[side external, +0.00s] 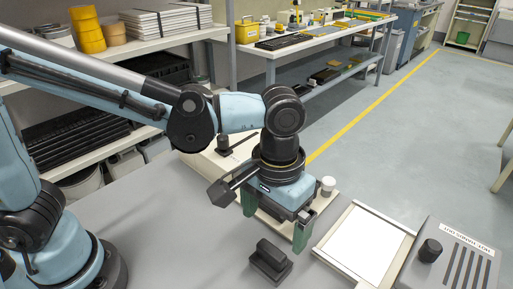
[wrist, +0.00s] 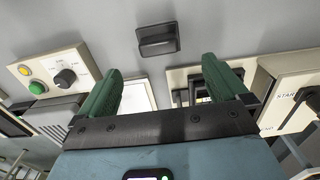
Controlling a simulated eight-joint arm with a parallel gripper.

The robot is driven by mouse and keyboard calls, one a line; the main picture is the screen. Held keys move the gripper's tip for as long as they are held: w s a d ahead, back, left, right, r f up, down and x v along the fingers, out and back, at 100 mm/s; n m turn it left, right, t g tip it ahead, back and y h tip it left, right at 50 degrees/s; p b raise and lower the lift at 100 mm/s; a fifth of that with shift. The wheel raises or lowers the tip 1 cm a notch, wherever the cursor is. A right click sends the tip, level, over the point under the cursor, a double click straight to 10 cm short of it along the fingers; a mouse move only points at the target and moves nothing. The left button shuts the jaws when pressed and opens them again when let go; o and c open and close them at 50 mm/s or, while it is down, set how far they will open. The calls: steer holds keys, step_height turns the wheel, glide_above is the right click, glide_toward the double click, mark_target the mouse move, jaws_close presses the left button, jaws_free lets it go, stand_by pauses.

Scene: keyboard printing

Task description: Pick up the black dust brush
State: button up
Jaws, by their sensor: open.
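The black dust brush (side external: 268,262), a dark block with a raised grip along its top, rests on the grey table in the side view, in front of my gripper. It also shows in the wrist view (wrist: 157,40), near the top middle, beyond the fingertips. My gripper (side external: 275,222) has two green fingers. In the wrist view my gripper (wrist: 161,68) is open, with a wide gap and nothing between the fingers. The brush lies apart from both fingers.
A framed white panel (side external: 367,240) and a grey box with a black knob (side external: 455,258) stand right of the brush. A beige unit (side external: 320,203) lies behind my gripper. The wrist view shows a box with yellow and green buttons (wrist: 45,72). Bare table (side external: 175,240) lies left.

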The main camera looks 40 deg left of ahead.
mark_target(272, 249)
steer(key=shift+s+f, duration=0.15)
steer(key=shift+f, duration=5.1)
steer(key=shift+c, duration=0.2)
steer(key=c, duration=1.1)
steer(key=shift+c, duration=0.2)
steer(key=shift+r, duration=0.15)
step_height(272, 249, up, 4)
steer(key=shift+f, duration=0.1)
steer(key=s+d+r, duration=0.4)
steer(key=s+r, duration=0.3)
steer(key=s, duration=0.4)
steer(key=shift+d, duration=0.1)
